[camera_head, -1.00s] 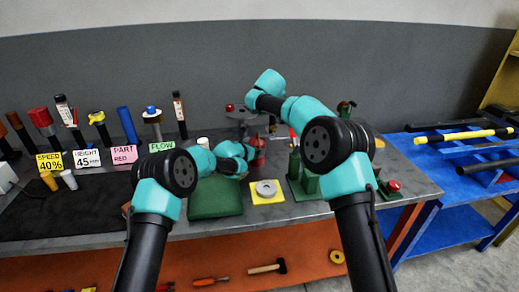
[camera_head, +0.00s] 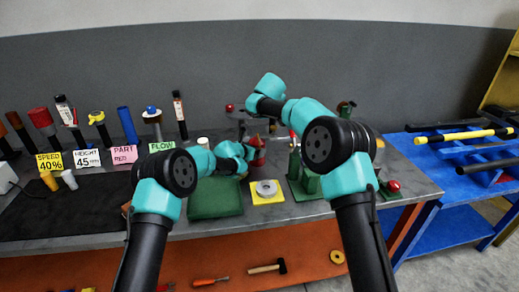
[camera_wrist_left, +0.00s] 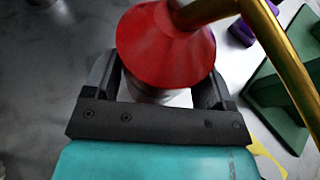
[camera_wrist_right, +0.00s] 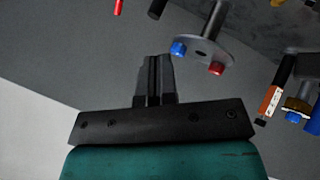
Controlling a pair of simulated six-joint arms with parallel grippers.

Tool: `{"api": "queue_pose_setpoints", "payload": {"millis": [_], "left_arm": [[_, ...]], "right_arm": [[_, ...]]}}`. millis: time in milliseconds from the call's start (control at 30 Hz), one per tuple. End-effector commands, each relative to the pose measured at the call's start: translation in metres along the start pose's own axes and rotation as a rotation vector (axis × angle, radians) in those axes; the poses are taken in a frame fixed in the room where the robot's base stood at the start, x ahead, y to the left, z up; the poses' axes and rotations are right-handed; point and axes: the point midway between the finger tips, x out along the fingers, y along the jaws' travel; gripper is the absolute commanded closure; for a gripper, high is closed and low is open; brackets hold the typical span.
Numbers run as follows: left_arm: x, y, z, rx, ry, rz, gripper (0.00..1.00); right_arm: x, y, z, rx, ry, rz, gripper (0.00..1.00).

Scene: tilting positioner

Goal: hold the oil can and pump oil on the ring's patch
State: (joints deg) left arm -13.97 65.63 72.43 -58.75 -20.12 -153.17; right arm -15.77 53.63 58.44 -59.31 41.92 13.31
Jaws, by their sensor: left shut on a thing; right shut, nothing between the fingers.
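The oil can (camera_head: 257,153) is red, with a brass spout. In the left wrist view its red conical top (camera_wrist_left: 165,45) stands over a pale body between the fingers. My left gripper (camera_wrist_left: 160,85) is shut on that body; it is small and partly hidden in the head view. A grey ring (camera_head: 266,188) lies on a yellow square plate at the bench front; no patch can be made out on it. My right gripper (camera_wrist_right: 155,65) is shut and empty. A grey disc with blue and red pegs (camera_wrist_right: 202,52) is beyond its tips.
A green pad (camera_head: 215,199) lies left of the yellow plate. Green stands (camera_head: 304,178) are to its right. Several tools and signs line the back left, above a dark mat (camera_head: 70,208). A blue rack (camera_head: 460,165) stands at the right.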

Motion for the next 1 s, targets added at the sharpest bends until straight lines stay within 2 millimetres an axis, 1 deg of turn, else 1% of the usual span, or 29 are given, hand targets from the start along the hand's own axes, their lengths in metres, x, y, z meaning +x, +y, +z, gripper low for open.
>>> {"api": "queue_pose_setpoints", "payload": {"millis": [300, 433, 600, 1000], "left_arm": [[0.000, 0.000, 0.000, 0.000, 0.000, 0.000, 0.60], [0.000, 0.000, 0.000, 0.000, 0.000, 0.000, 0.60], [0.000, 0.000, 0.000, 0.000, 0.000, 0.000, 0.60], [0.000, 0.000, 0.000, 0.000, 0.000, 0.000, 0.60]], "right_arm": [[0.026, -0.019, 0.019, -0.002, -0.002, -0.001, 1.00], [0.033, -0.024, 0.024, -0.002, -0.001, -0.001, 1.00], [0.037, -0.027, 0.027, 0.000, 0.000, 0.000, 1.00], [0.037, -0.027, 0.027, 0.000, 0.000, 0.000, 1.00]]}}
